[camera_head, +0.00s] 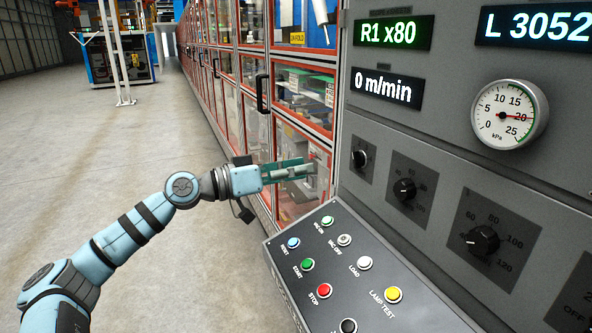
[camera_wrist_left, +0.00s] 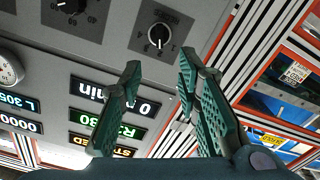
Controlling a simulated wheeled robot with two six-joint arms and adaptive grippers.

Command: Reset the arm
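My left arm (camera_head: 138,228) comes in from the lower left in the head view, light blue with black bands, reaching up and to the right. Its gripper (camera_head: 308,170) is held in front of the red-framed cabinet doors, just left of the grey control panel (camera_head: 430,165). In the left wrist view the two green fingers (camera_wrist_left: 160,68) stand wide apart with nothing between them. A small black selector knob (camera_wrist_left: 159,38) shows beyond the fingertips, apart from them. The same small knob shows in the head view (camera_head: 360,158). My right gripper is out of view.
A sloped button box (camera_head: 350,272) juts out below the gripper, with green, red, yellow and white buttons. The panel carries larger dials, a pressure gauge (camera_head: 509,114) and lit displays. Open concrete floor (camera_head: 90,150) lies to the left.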

